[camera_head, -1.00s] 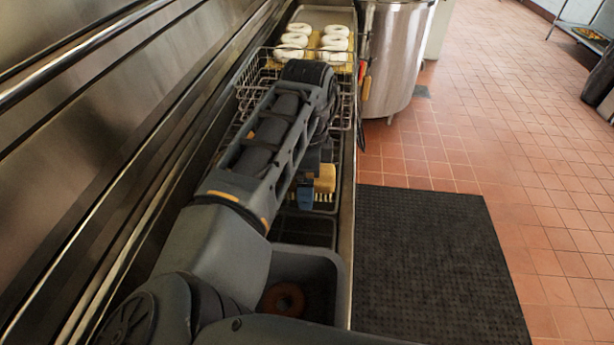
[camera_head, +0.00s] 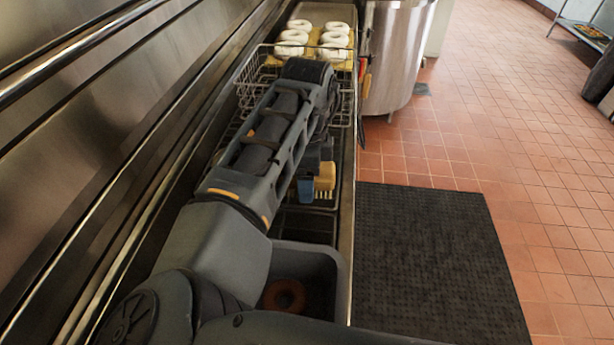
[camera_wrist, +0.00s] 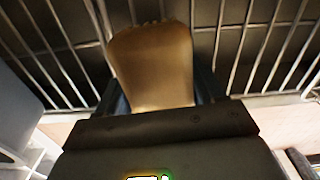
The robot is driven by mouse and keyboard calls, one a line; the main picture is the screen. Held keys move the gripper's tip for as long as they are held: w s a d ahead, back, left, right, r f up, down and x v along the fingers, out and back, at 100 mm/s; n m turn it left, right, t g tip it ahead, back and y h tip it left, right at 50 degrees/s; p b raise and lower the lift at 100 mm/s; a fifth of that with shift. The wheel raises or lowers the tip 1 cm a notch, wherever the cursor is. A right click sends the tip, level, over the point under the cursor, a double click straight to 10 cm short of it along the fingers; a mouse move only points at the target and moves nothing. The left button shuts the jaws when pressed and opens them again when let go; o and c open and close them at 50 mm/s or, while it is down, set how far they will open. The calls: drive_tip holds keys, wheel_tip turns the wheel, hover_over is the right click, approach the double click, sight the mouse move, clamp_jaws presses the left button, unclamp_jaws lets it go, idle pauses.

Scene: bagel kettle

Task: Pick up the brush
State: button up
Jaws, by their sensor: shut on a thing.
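The brush has a yellow-tan block with pale bristles underneath. In the head view the brush (camera_head: 325,178) is beside the blue finger of my gripper (camera_head: 307,190), over the long metal counter. In the wrist view the brush's tan block (camera_wrist: 152,65) fills the space between the fingers of my gripper (camera_wrist: 158,102), with blue finger edges at both sides. My gripper is shut on the brush. Wire bars show behind it. My arm hides part of the counter, and I cannot tell the exact clearance under the bristles.
A wire basket (camera_head: 245,92) stands farther along the counter, with white ring-shaped items (camera_head: 292,37) on yellow boards beyond. A grey bin (camera_head: 333,270) holding a brown ring (camera_head: 284,295) is near. A steel kettle (camera_head: 397,60) stands right, with a black mat (camera_head: 430,260) on the floor.

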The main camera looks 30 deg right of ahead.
drive_tip(key=shift+r, duration=0.15)
drive_tip(key=shift+r, duration=0.6)
wheel_tip(320, 180, up, 3)
drive_tip(key=shift+d+f+b, duration=0.1)
drive_tip(key=shift+b, duration=0.5)
drive_tip(key=s+d+r+b, duration=0.1)
drive_tip(key=s+d+r, duration=0.5)
drive_tip(key=d, duration=0.3)
drive_tip(key=shift+s+r, duration=0.4)
drive_tip(key=shift+s, duration=0.2)
drive_tip(key=o, duration=0.5)
drive_tip(key=c, duration=0.3)
drive_tip(key=shift+f, duration=0.1)
drive_tip(key=shift+c, duration=0.2)
